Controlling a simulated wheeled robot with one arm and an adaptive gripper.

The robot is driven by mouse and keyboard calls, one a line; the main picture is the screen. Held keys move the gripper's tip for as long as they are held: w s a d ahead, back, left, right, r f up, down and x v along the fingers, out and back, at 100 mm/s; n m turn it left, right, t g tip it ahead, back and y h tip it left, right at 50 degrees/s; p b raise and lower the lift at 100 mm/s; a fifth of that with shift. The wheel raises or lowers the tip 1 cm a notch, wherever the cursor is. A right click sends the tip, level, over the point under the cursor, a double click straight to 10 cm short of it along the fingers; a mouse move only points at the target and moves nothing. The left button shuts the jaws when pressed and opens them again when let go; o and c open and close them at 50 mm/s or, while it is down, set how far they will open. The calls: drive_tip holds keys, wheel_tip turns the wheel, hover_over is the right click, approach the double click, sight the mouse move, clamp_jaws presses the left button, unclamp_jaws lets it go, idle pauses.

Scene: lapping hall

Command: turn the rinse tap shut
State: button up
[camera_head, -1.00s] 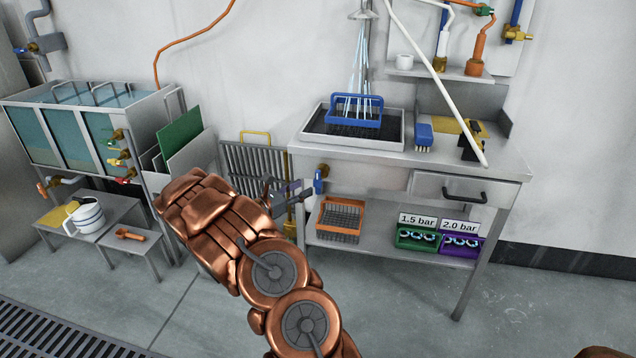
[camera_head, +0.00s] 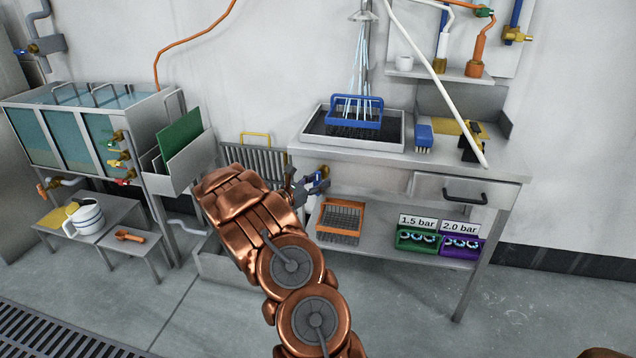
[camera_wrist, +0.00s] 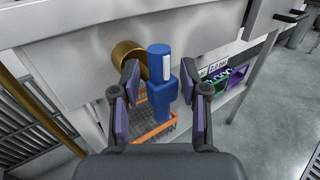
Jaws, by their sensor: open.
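The rinse tap has a blue lever handle (camera_wrist: 160,92) and a round brass body (camera_wrist: 126,60) on the front of the steel bench, near its left end. My gripper (camera_wrist: 162,84) is open, with one finger on each side of the blue handle in the wrist view. I cannot tell whether either pad touches it. In the head view my gripper (camera_head: 308,187) is at the tap, and the arm hides part of it. Water (camera_head: 359,62) runs from the shower head (camera_head: 363,14) onto a blue basket (camera_head: 356,112) in the bench tray (camera_head: 311,136).
An orange basket (camera_head: 340,222) and the green (camera_head: 416,238) and purple (camera_head: 461,245) bins stand on the lower shelf. The bench's front edge lies just above my fingers.

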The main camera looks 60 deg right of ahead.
clamp_jaws()
idle(0.6)
drive_tip(key=m+y+b, duration=0.2)
drive_tip(key=m, duration=0.1)
drive_tip(key=shift+s+t, duration=0.2)
drive_tip(key=shift+t, duration=0.1)
drive_tip(key=m+b, duration=0.1)
drive_tip(key=m+t+y+b, duration=0.1)
drive_tip(key=b, duration=0.1)
drive_tip(key=m+t+y+b, duration=0.1)
drive_tip(key=shift+s+d+f+m, duration=0.1)
drive_tip(key=shift+s+f+m, duration=0.05)
drive_tip(key=shift+f+m, duration=0.15)
drive_tip(key=m+t+y+b, duration=0.1)
drive_tip(key=m+t+b, duration=0.1)
drive_tip(key=b, duration=0.2)
drive_tip(key=shift+m+t+y, duration=0.3)
drive_tip(key=shift+t+y, duration=0.1)
drive_tip(key=shift+m+t+y+b, duration=0.6)
drive_tip(key=shift+m+t+b, duration=0.4)
drive_tip(key=shift+t+b, duration=0.2)
